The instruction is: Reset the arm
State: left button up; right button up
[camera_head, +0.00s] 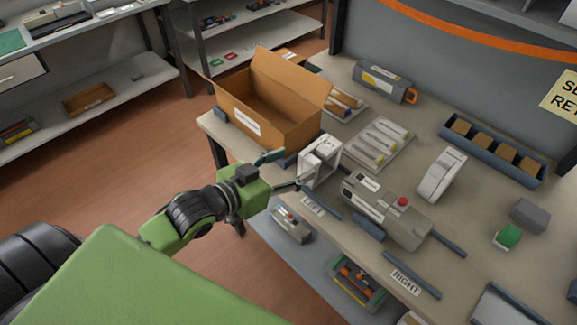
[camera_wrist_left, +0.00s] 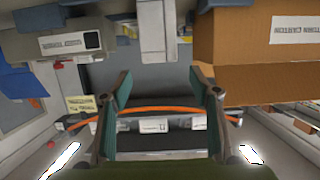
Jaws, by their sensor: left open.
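My left gripper (camera_head: 286,170) reaches in from the left at the bench's left edge, its green fingers spread apart. In the wrist view its two fingers (camera_wrist_left: 163,88) stand wide apart with nothing held between them. A white, frame-like part (camera_head: 319,161) stands upright on the bench just beyond the fingertips; I cannot tell whether they touch it. My green left arm (camera_head: 195,215) stretches out over the floor. My right gripper is not in view.
An open cardboard box (camera_head: 272,120) stands close behind the gripper; it also shows in the wrist view (camera_wrist_left: 265,50). A grey device with a red button (camera_head: 385,210), a tray of pale strips (camera_head: 378,128) and a white part (camera_head: 441,174) occupy the bench (camera_head: 420,140). Open floor lies left.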

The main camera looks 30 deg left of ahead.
pick_arm(q)
jog(key=shift+s+a+r, duration=0.1)
jog(key=shift+s, duration=0.2)
dwell(0.4)
jog(key=s+f+n+g+y, duration=0.1)
jog(key=s+f+g+y, duration=0.1)
jog(key=s+f+g, duration=0.55)
jog(key=s+f+n+g+y, duration=0.1)
jog(key=s+f+g+y, duration=0.2)
jog(key=s+f, duration=0.85)
notch_tip(320, 180, down, 21)
jog(key=s, duration=0.3)
jog(key=s+a+f+g, duration=0.2)
jog(key=s+f, duration=1.5)
jog(key=f, duration=0.1)
jog(key=shift+s+a+f+m, duration=0.25)
jog(key=shift+s+m, duration=0.05)
jog(key=shift+s, duration=0.1)
